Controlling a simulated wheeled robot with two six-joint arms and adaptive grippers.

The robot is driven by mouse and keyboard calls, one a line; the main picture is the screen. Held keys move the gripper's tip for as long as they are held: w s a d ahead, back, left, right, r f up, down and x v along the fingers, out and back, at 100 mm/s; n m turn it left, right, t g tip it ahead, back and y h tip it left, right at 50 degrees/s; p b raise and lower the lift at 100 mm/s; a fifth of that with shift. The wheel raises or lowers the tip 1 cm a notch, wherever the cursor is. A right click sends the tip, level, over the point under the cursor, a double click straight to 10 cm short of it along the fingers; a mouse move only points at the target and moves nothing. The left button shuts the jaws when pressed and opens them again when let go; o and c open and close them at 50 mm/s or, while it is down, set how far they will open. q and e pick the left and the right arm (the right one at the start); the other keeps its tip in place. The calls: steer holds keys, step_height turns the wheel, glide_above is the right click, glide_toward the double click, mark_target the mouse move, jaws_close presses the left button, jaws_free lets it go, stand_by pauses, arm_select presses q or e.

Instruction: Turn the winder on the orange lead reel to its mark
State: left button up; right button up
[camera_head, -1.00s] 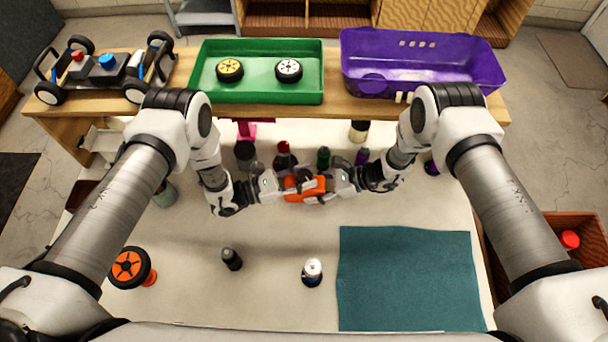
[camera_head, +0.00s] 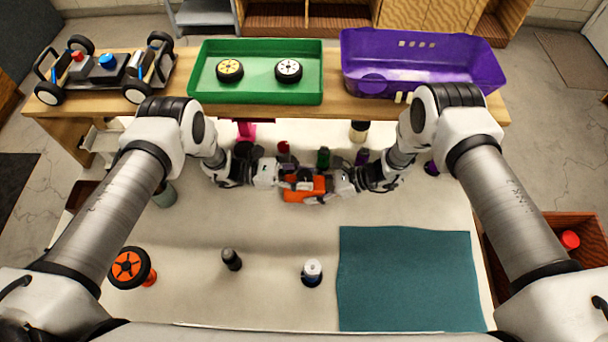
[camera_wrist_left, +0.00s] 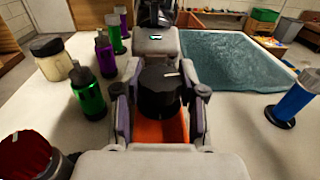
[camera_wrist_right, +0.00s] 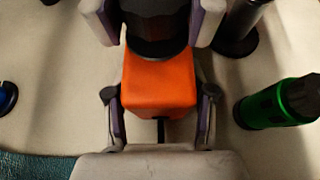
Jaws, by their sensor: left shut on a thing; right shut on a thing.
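The orange lead reel (camera_head: 306,188) is held above the white table between my two grippers. My right gripper (camera_wrist_right: 160,105) is shut on its orange body, which fills the space between the fingers in the right wrist view. My left gripper (camera_wrist_left: 160,105) is shut on the round black winder (camera_wrist_left: 158,93). A short white line (camera_wrist_left: 172,74) shows on the winder's top in the left wrist view. I cannot tell whether this line meets a mark on the body. My fingers hide the winder's sides and part of the body.
Green (camera_wrist_left: 88,94), purple (camera_wrist_left: 105,54) and red-topped (camera_wrist_left: 28,155) bottles stand close by on the table. A blue bottle (camera_wrist_left: 292,100), a dark bottle (camera_head: 231,259) and an orange-hubbed wheel (camera_head: 130,268) stand nearer me. A teal mat (camera_head: 410,280) lies at front right.

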arm_select(q)
steer(key=shift+m+g, duration=0.7)
steer(key=shift+g, duration=0.6)
steer(key=o, duration=1.2)
